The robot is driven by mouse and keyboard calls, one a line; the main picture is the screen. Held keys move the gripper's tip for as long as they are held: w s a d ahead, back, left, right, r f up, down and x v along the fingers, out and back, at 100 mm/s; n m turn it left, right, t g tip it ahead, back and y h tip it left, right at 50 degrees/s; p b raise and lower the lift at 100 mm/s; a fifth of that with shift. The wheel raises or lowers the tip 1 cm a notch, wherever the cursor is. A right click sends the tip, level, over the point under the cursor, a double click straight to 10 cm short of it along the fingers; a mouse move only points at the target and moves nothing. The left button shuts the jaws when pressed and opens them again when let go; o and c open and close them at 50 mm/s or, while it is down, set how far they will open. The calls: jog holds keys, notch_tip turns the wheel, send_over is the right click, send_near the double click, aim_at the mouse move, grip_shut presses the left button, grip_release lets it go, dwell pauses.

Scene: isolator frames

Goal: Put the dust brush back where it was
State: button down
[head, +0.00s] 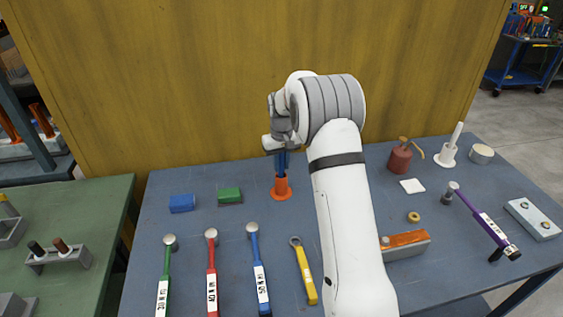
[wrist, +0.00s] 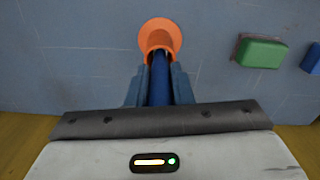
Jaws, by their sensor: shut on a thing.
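The dust brush shows as a dark blue handle (wrist: 160,77) in the wrist view, between the fingers of my gripper (wrist: 159,90). Its far end reaches into the mouth of an orange holder (wrist: 160,28). Whether it rests on the bottom I cannot tell. In the head view my gripper (head: 282,161) points down, shut on the handle just above the orange holder (head: 281,188), which stands on the blue table. The brush end is hidden inside the holder, and the upper handle is hidden by my gripper.
A green block (head: 230,195) and a blue block (head: 182,203) lie left of the holder. Several hammers and a yellow wrench (head: 304,272) lie in front. A red oil can (head: 400,158) and a white holder (head: 446,156) stand to the right. A yellow wall (head: 200,80) rises behind.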

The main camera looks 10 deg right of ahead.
jog(key=shift+f, duration=0.15)
jog(key=c, duration=1.3)
grip_release()
